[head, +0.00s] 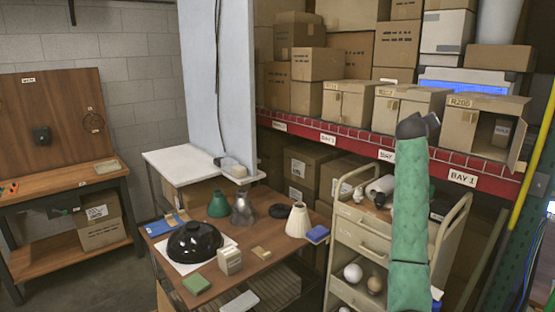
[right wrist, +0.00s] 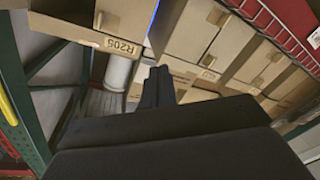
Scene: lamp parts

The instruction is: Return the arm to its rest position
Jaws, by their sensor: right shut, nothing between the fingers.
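My right arm, in a green sleeve, rises upright at the right of the head view, in front of the trolley and the shelf edge. Its dark end with my right gripper (head: 419,125) is at the height of the shelf boxes, left of the open R205 box (head: 468,127). In the right wrist view the dark fingers of my right gripper (right wrist: 159,73) are together, with nothing held. They point toward the boxes, and the R205 box (right wrist: 85,25) shows at upper left. My left gripper is in neither view.
A wooden table (head: 272,258) holds a black dome (head: 190,242), a green shade (head: 219,204), a silver shade (head: 243,208) and a white pleated shade (head: 298,220). A cream drawer trolley (head: 358,236) stands beside my right arm. Red shelf edging (head: 345,141) runs behind it.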

